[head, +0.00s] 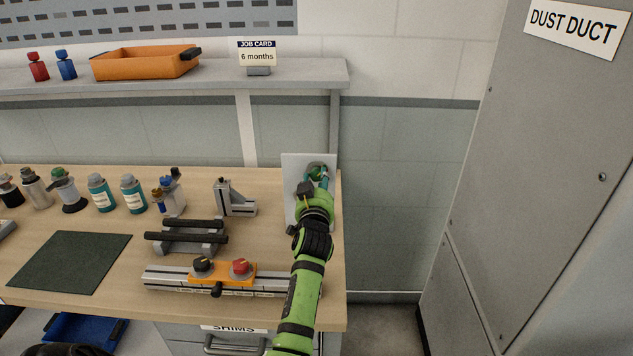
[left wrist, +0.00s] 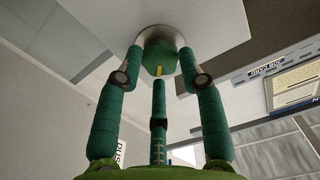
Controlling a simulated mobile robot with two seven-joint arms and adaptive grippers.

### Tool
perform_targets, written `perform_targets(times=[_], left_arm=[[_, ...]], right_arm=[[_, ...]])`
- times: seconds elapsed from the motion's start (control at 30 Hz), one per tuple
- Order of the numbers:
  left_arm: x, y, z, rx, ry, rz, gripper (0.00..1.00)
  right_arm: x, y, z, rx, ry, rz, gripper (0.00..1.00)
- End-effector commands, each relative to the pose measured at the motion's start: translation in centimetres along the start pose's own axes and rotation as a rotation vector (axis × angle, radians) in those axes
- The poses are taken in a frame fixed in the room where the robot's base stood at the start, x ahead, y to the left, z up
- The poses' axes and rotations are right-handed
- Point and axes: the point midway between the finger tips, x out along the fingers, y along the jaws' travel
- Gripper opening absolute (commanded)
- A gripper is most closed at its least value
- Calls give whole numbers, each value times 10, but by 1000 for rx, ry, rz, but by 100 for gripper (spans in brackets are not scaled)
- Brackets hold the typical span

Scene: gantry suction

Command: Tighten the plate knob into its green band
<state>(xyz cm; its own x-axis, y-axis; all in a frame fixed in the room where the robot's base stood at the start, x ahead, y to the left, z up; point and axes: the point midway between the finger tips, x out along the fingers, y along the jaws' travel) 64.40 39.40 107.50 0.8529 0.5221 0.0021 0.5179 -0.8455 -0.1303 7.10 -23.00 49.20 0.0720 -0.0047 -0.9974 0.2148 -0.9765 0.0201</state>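The green plate knob (left wrist: 159,57) has a yellow mark and sits in a pale round collar on a plate, in the left wrist view. In the head view the knob (head: 315,170) is partly covered by my fingers, on the pale upright plate (head: 292,190) at the bench's right end. My left gripper (left wrist: 161,58) has a teal finger on each side of the knob, tips against its sides as far as I can tell. A third finger lies below it. In the head view my left gripper (head: 319,176) reaches the plate. I cannot make out the green band. My right gripper is not in view.
An orange block with black and red knobs (head: 240,266) sits on a rail (head: 165,277) left of my arm. A grey angle bracket (head: 234,198) and black-barred stand (head: 190,238) are near. A shelf (head: 210,80) overhangs behind. A grey cabinet (head: 545,150) stands right, beyond a gap.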

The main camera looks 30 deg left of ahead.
Motion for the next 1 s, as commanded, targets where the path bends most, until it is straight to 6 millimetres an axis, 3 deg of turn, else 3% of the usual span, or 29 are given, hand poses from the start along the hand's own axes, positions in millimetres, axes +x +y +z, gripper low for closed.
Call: perform_targets(times=[0.2, 0.43, 0.7, 0.73, 0.77, 1.0], left_arm=[[1, -1, 0, 16, 1, -1, 6], [1, -1, -1, 196, 1, -2, 6], [1, -2, -1, 209, 2, -3, 6], [1, -2, -1, 209, 2, -3, 46], [1, -2, -1, 208, 2, -3, 58], [1, -1, -1, 206, 1, -2, 62]], right_arm=[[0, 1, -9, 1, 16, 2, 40], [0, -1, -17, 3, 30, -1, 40], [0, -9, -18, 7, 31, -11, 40], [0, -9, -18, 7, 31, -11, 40], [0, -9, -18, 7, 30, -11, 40], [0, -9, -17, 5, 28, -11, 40]])
